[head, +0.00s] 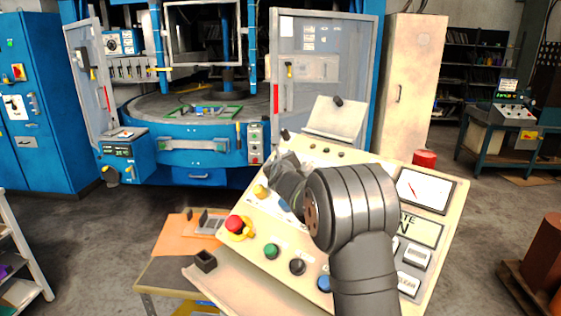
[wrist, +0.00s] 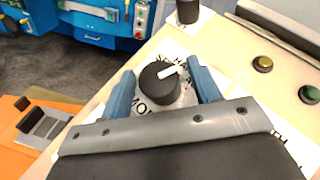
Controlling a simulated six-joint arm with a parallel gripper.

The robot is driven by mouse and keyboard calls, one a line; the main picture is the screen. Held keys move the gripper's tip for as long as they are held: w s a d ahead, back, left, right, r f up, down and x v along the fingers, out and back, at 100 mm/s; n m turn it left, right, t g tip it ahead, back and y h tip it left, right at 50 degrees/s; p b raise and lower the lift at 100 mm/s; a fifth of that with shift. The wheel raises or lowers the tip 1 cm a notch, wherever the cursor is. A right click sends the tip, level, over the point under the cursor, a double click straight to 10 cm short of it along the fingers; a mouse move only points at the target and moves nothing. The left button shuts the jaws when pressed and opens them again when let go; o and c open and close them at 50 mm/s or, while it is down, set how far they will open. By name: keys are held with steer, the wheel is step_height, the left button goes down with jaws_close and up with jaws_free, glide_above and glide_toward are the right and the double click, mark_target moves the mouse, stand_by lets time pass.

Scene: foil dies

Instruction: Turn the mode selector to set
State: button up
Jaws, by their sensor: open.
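The mode selector (wrist: 158,86) is a round black knob with a white pointer bar, on a white label plate (wrist: 187,97) on the cream panel. In the wrist view its pointer aims to the upper right. The plate's lettering is partly covered, and I cannot read which position the pointer marks. My gripper (wrist: 163,78) is open, with one blue finger on each side of the knob. Gaps show between the fingers and the knob in this view. In the head view my gripper (head: 290,180) is over the panel's left part, and my arm hides the selector.
A black post (wrist: 188,11) stands beyond the selector. An orange-topped bench (head: 175,240) is at left.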

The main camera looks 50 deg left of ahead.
steer(key=v, duration=1.7)
steer(key=shift+d, duration=0.25)
steer(key=shift+a+r, duration=0.1)
steer(key=shift+r, duration=0.05)
steer(key=a+r+m+t+h, duration=0.3)
steer(key=a+r+m+t, duration=0.2)
steer(key=a+m+t, duration=0.4)
steer(key=s+a+f+m+g+h, duration=0.1)
steer(key=s+a+f+m+h, duration=0.3)
steer(key=s+f+m+h, duration=0.4)
steer(key=shift+n+h, duration=0.4)
steer(key=shift+h, duration=0.1)
steer(key=w, duration=1.2)
steer(key=w+a+r, duration=0.1)
steer(key=w, duration=0.5)
steer(key=shift+w, duration=0.15)
steer(key=shift+d+r, duration=0.1)
steer(key=c, duration=1)
